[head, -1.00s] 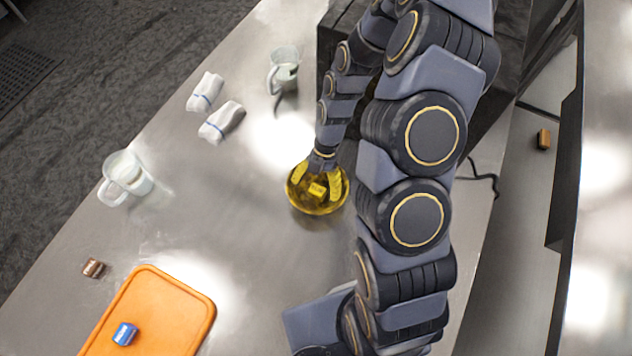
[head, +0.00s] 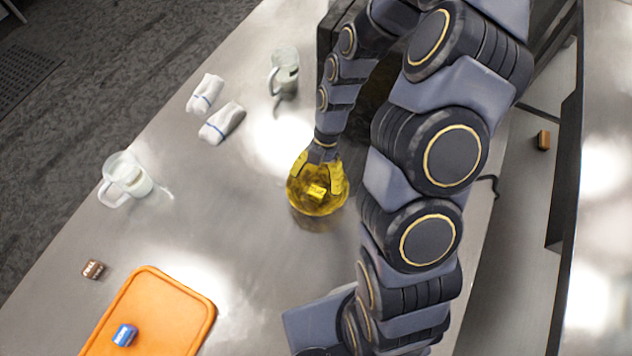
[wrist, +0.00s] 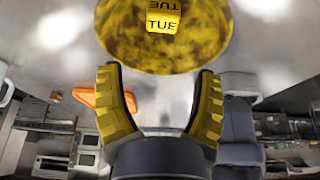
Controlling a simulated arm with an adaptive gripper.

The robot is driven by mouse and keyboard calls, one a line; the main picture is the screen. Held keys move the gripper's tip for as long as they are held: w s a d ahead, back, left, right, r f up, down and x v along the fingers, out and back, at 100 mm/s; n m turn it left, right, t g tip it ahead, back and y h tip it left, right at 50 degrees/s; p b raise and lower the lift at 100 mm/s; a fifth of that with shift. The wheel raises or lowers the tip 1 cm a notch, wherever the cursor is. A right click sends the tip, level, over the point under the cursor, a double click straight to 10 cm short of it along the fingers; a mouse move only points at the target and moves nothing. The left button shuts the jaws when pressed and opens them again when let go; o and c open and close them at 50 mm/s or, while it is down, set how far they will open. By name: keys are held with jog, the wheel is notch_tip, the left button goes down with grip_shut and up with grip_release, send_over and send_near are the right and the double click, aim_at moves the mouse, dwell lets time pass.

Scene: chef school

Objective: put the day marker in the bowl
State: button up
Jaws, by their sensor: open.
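The day marker, a small yellow block (wrist: 163,20) printed "TUE", lies inside the yellow bowl in the wrist view; it also shows in the head view (head: 316,192). The bowl (head: 304,207) is amber and see-through and stands on the metal table; its rim shows in the wrist view (wrist: 120,55). My gripper (head: 321,176) has yellow ridged fingers and is at the bowl's far side in the head view. In the wrist view my gripper (wrist: 160,85) has its fingers wide apart with nothing between them, and the block is beyond the tips.
An orange board (head: 165,310) with a blue block (head: 125,335) lies at the lower left, near a brown block (head: 93,269). Two glass mugs (head: 125,180) and two rolled white cloths (head: 221,122) stand or lie leftward. The table between the bowl and board is clear.

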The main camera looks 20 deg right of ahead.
notch_tip(320, 180, up, 3)
jog(key=shift+r, duration=0.15)
dwell(0.4)
notch_tip(320, 180, up, 12)
jog(key=m+h, duration=0.2)
jog(key=m, duration=1)
send_over(316, 193)
jog(key=s+a, duration=0.1)
jog(key=s, duration=0.5)
jog(key=s+r+m+t+h, duration=0.1)
jog(key=s+r+m, duration=0.6)
jog(key=m, duration=0.8)
jog(key=s, duration=0.3)
jog(key=shift+d, duration=0.15)
jog(key=shift+r, duration=0.1)
